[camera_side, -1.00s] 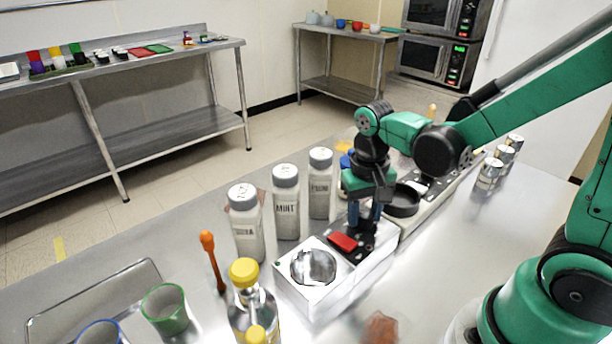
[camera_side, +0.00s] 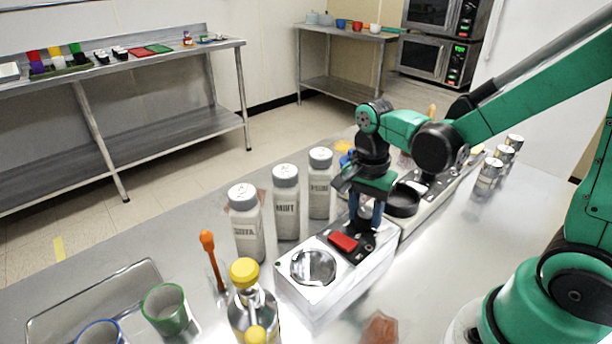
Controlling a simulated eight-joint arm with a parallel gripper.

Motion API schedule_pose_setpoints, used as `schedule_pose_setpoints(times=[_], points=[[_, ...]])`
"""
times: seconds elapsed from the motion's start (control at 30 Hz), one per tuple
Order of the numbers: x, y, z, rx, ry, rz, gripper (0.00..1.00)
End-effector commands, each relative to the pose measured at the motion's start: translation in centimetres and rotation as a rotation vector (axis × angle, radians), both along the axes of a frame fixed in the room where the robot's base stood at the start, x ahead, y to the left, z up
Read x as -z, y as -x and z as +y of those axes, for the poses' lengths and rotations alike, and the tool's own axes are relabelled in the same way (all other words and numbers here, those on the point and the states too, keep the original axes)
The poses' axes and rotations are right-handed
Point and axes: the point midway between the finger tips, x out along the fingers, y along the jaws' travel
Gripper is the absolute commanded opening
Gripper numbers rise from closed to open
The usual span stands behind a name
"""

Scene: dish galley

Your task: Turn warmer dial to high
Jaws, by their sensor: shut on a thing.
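The warmer (camera_side: 335,290) is a pale metal box on the table, with a round shiny plate (camera_side: 313,267) and a red switch (camera_side: 343,242) on its dark panel. My gripper (camera_side: 366,222) points down at the far end of this panel, behind the red switch. Its blue fingers are shut on the dial, which they mostly hide. I cannot read the dial's setting or any marks around it.
Three white-capped shaker bottles (camera_side: 286,205) stand left of the warmer. A second unit with a black round pan (camera_side: 403,200) stands just behind. A yellow-capped bottle (camera_side: 246,272) and a green cup (camera_side: 165,308) are front left. Cans (camera_side: 490,172) stand at right.

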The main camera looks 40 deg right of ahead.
Motion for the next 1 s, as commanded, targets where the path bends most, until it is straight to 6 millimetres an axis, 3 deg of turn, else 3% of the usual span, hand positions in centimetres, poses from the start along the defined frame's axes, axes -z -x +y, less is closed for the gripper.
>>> schedule_pose_setpoints(times=[0.3,0.87,0.9,1.0], points=[[0.02,0.08,-0.01,0.137,-0.001,0.003,0.00],[0.01,0.07,-0.01,0.170,-0.001,0.003,0.00],[0.01,0.07,-0.01,0.169,-0.001,0.003,0.42],[0.01,0.06,0.00,0.169,-0.001,0.002,0.70]])
